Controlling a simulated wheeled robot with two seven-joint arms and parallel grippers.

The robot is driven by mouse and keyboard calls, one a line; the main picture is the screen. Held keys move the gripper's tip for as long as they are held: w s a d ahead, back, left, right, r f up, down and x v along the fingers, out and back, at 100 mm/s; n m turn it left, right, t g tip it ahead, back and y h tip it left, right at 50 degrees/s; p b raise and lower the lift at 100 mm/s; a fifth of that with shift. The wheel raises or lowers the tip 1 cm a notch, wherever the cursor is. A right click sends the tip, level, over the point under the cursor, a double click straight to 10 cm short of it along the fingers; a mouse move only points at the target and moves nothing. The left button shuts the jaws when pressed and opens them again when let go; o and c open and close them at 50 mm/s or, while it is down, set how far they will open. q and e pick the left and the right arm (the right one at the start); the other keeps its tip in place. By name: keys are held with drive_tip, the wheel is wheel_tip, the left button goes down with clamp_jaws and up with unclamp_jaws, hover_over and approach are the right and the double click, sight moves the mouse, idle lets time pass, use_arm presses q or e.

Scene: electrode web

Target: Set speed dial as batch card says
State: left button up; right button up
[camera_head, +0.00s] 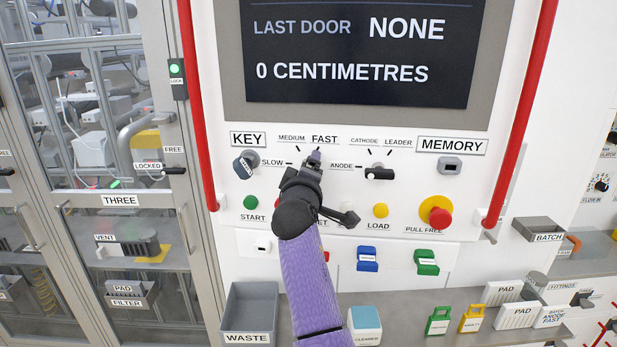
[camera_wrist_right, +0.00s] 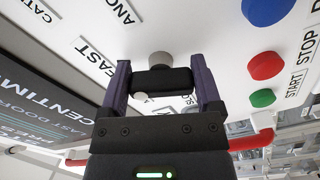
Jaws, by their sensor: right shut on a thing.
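The speed dial's black knob (camera_wrist_right: 165,80) shows in the wrist view, between the purple fingers of my right gripper (camera_wrist_right: 162,88). The gripper is shut on it. The FAST label (camera_head: 324,139) is just above the fingers. I cannot tell which mark the knob points to. The batch card (camera_head: 553,317) lies at the lower right and reads BATCH, ANODE, FAST. My left gripper is not in view.
A second dial (camera_head: 380,174) with ANODE, CATHODE and LEADER marks sits right of the gripper. The key switch (camera_head: 246,164) is to the left. Start button (camera_head: 250,202), load button (camera_head: 381,211) and red emergency button (camera_head: 439,217) are below. Red rails (camera_head: 519,110) flank the panel.

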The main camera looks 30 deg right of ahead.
drive_tip(key=shift+f+m, duration=0.15)
drive_tip(key=shift+m, duration=0.45)
drive_tip(key=shift+b, duration=0.35)
drive_tip(key=o, duration=1)
drive_tip(key=shift+o, duration=0.2)
drive_tip(key=v, duration=1)
drive_tip(key=shift+b, duration=0.4)
